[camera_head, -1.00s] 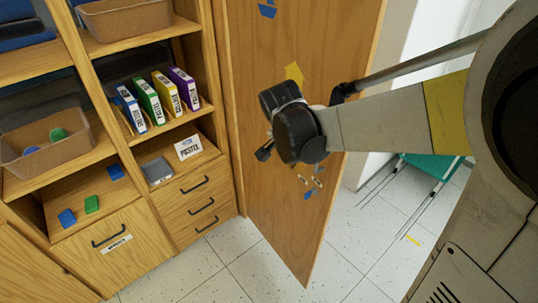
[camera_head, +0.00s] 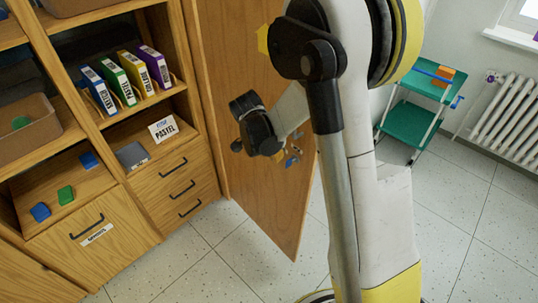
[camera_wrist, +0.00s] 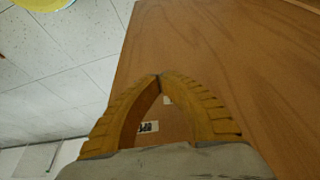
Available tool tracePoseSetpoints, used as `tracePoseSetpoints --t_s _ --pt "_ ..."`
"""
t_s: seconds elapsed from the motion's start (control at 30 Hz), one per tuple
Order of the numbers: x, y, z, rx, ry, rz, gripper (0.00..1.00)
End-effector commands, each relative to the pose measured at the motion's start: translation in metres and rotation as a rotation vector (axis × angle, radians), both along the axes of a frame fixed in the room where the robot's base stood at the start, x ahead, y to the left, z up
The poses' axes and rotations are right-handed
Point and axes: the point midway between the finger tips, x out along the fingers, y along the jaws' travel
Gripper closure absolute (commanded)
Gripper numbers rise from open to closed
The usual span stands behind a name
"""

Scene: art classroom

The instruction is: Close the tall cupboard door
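The tall cupboard door (camera_head: 275,212) is wooden and stands swung out from the cupboard, at an angle to the shelves, in the middle of the head view. Coloured paper pieces are on its face. My arm crosses in front of it and hides part of its right side. My wrist is in front of the door in the head view; the fingers cannot be made out there. In the wrist view my gripper (camera_wrist: 160,76) has its yellow fingertips together, with nothing held. The door's wooden face (camera_wrist: 240,60) fills the right side there; contact cannot be told.
Open shelves with colourful boxes (camera_head: 128,78) and drawers (camera_head: 185,187) stand left of the door. A green trolley (camera_head: 418,115) and a white radiator (camera_head: 508,120) are at the right. Speckled floor (camera_head: 470,215) is free at the front right.

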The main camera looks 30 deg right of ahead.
Motion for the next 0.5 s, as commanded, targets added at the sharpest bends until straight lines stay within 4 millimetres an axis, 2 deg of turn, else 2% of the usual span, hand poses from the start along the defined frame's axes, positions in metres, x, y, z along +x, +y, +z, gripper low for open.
tracePoseSetpoints --t_s 0.03,0.2,0.5 --pt "0.001 -0.010 0.000 0.000 0.000 -0.005 1.00" --pt "0.006 -0.027 0.001 -0.001 -0.001 -0.003 1.00" --pt "0.008 -0.032 0.003 -0.001 -0.001 0.000 1.00"
